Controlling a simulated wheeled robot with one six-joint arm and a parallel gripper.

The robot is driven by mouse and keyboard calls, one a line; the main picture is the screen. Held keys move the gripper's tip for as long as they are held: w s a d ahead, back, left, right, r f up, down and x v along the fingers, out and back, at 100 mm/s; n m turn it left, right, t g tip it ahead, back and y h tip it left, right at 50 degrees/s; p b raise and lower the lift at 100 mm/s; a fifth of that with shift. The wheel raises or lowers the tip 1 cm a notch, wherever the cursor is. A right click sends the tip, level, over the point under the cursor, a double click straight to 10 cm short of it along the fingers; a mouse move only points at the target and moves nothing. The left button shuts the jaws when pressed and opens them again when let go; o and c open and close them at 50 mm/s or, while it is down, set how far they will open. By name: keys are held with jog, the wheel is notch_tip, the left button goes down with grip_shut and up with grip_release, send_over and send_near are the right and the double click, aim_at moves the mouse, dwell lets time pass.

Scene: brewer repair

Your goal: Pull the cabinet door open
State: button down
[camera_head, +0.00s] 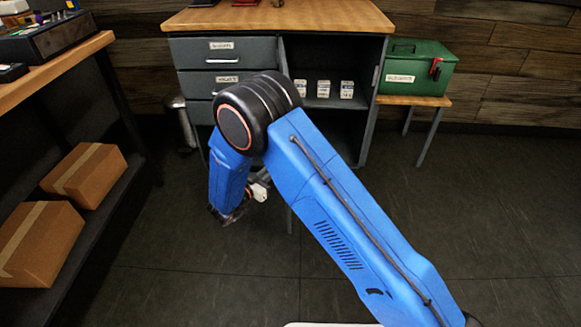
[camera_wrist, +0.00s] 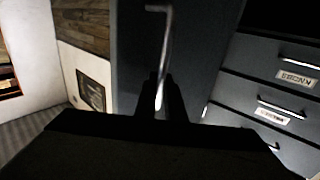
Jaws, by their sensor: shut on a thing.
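The grey cabinet (camera_head: 190,50) stands ahead under a wooden top, with labelled drawers (camera_head: 222,63) on its left. Its right compartment (camera_head: 325,60) is uncovered and holds small white boxes on a shelf. In the wrist view, the dark grey door (camera_wrist: 135,60) fills the middle and carries a bent metal handle (camera_wrist: 167,45). My gripper (camera_wrist: 162,98) is shut on the lower part of this handle. The drawers also show at the right of the wrist view (camera_wrist: 250,65). In the head view my blue arm hides most of the door, so its exact angle is unclear.
A green toolbox (camera_head: 418,67) sits on a small side table (camera_head: 432,100) right of the cabinet. A shelf rack (camera_head: 95,48) with cardboard boxes (camera_head: 85,175) stands at the left. The dark floor (camera_head: 480,200) is clear at the right.

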jog(key=shift+w+a, duration=0.1)
jog(key=shift+a, duration=1.4)
jog(key=c, duration=1.8)
grip_release()
jog(key=shift+c, duration=0.2)
jog(key=v, duration=1.7)
jog(key=shift+a, duration=0.1)
